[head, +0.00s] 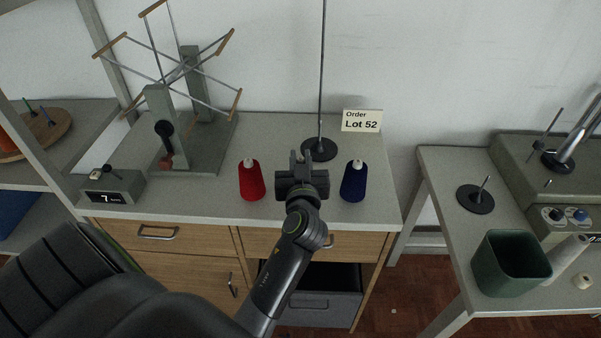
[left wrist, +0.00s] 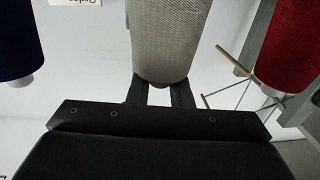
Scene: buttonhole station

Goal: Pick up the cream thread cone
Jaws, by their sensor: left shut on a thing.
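The cream thread cone (left wrist: 175,38) fills the upper middle of the left wrist view, with its narrow end between the two dark fingers. My left gripper (head: 301,158) is shut on it at that end; the fingers also show in the left wrist view (left wrist: 160,92). In the head view the gripper hides the cone. The gripper is over the front of the middle table, between the red cone (head: 251,181) and the blue cone (head: 354,182). I cannot tell whether the cream cone touches the tabletop. My right gripper is not in view.
A thin upright rod on a black base (head: 319,150) stands behind the gripper, near the Lot 52 card (head: 362,121). A green bin (head: 510,264) is on the right table. A grey drawer (head: 318,304) stands open below.

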